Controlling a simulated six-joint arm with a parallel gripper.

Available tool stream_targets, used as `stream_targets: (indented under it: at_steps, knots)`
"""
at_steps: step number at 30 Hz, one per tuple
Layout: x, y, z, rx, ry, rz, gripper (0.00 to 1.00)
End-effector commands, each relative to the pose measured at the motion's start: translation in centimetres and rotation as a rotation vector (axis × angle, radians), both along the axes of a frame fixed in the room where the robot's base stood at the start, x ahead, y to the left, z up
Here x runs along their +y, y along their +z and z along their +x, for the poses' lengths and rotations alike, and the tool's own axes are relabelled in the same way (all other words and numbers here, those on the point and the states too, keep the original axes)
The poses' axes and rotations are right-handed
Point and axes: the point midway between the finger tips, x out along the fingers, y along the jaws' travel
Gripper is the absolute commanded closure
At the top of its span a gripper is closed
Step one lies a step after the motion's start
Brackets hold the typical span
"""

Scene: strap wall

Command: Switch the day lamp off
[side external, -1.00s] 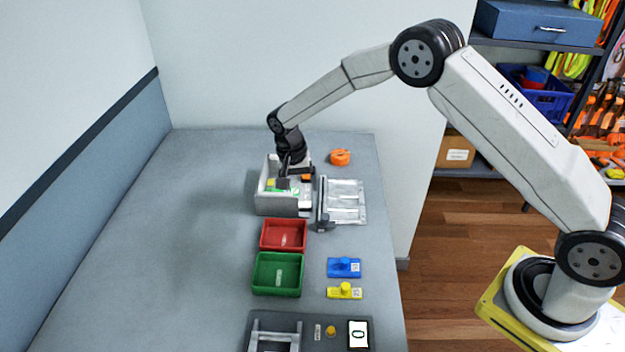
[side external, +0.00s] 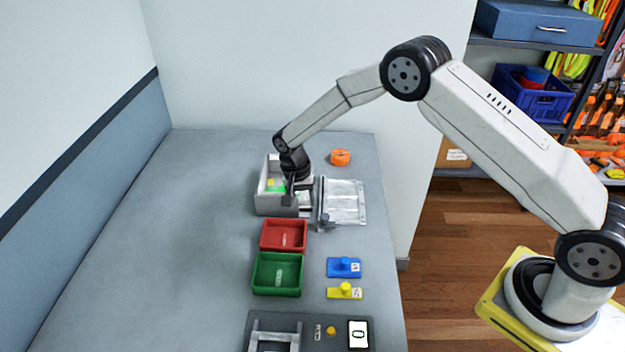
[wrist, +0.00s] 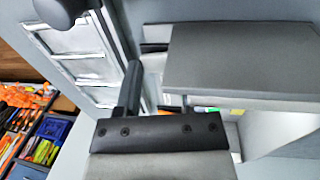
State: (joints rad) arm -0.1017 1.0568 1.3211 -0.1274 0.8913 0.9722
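No thing in view can be told for sure as the day lamp. My gripper (side external: 295,192) points down over the right side of a pale open box (side external: 277,206). Green and yellow patches (side external: 274,187) show inside the box, partly hidden by my gripper. In the wrist view, a dark finger (wrist: 130,90) and a bolted bar fill the lower middle. A large grey block (wrist: 240,62) covers the upper right, and small green and orange bits (wrist: 205,109) show beneath it. The fingertips are too small or hidden to tell their opening.
A clear-panelled frame (side external: 344,200) stands right of the box. Red (side external: 284,235) and green (side external: 278,273) trays, blue (side external: 344,267) and yellow (side external: 345,292) knobbed pieces, and a grey panel (side external: 290,320) lie in front. An orange ring (side external: 340,157) is behind. The left table is clear.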

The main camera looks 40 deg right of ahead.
Motion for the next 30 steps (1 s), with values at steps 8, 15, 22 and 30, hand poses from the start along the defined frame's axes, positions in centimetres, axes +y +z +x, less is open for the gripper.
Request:
stream_targets:
  at_steps: [8, 15, 22, 30]
  knots:
    - [-0.01, 0.03, -0.01, -0.009, 0.000, 0.011, 1.00]
    - [-0.20, 0.05, -0.20, -0.071, -0.001, 0.074, 1.00]
    - [-0.34, 0.01, -0.35, -0.143, -0.002, 0.144, 1.00]
    - [-0.35, -0.03, -0.36, -0.158, -0.001, 0.157, 1.00]
